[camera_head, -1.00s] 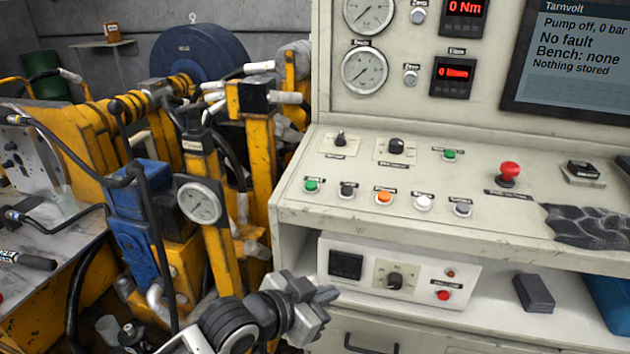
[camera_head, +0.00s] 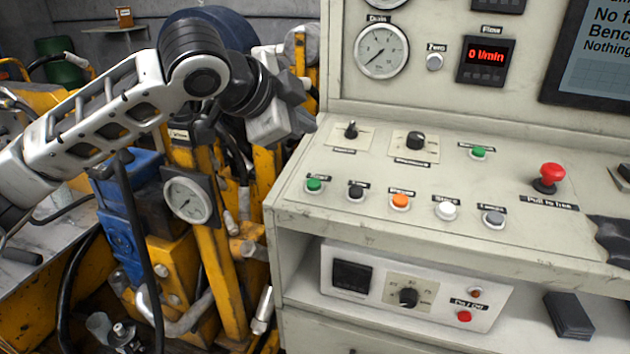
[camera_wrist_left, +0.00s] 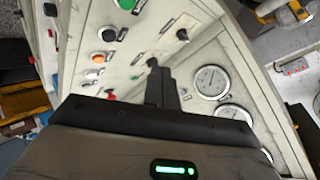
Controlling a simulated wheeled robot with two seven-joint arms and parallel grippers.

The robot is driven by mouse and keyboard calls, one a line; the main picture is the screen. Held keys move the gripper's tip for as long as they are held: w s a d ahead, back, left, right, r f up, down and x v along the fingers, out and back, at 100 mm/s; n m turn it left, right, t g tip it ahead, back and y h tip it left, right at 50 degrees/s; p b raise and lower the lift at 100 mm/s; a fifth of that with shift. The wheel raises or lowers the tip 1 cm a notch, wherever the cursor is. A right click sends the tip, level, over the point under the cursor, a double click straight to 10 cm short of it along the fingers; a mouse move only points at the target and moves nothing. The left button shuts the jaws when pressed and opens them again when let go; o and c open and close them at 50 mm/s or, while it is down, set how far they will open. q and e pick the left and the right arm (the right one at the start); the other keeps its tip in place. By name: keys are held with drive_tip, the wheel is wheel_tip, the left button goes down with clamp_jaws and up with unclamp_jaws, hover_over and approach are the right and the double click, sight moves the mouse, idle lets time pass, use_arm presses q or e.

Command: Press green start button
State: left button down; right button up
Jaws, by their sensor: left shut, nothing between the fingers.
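A green button (camera_head: 314,185) sits at the left end of the front button row on the sloped panel; its small label is hard to read. In the left wrist view the green button (camera_wrist_left: 127,4) shows at the top edge. A second green button (camera_head: 478,153) sits farther back on the panel. My left gripper (camera_head: 306,118) is shut and empty, raised beside the panel's left edge, apart from the buttons. In the left wrist view its closed fingers (camera_wrist_left: 160,82) point toward the panel. My right gripper is not in view.
Black (camera_head: 356,190), orange (camera_head: 400,202), white (camera_head: 446,210) and grey (camera_head: 493,219) buttons continue the row. Two black knobs stand behind it, and a red mushroom button (camera_head: 549,176) is at right. A yellow machine with a gauge (camera_head: 187,200) stands left of the cabinet.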

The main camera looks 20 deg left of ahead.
sight(314, 185)
use_arm(q)
drive_tip(key=shift+f, duration=0.1)
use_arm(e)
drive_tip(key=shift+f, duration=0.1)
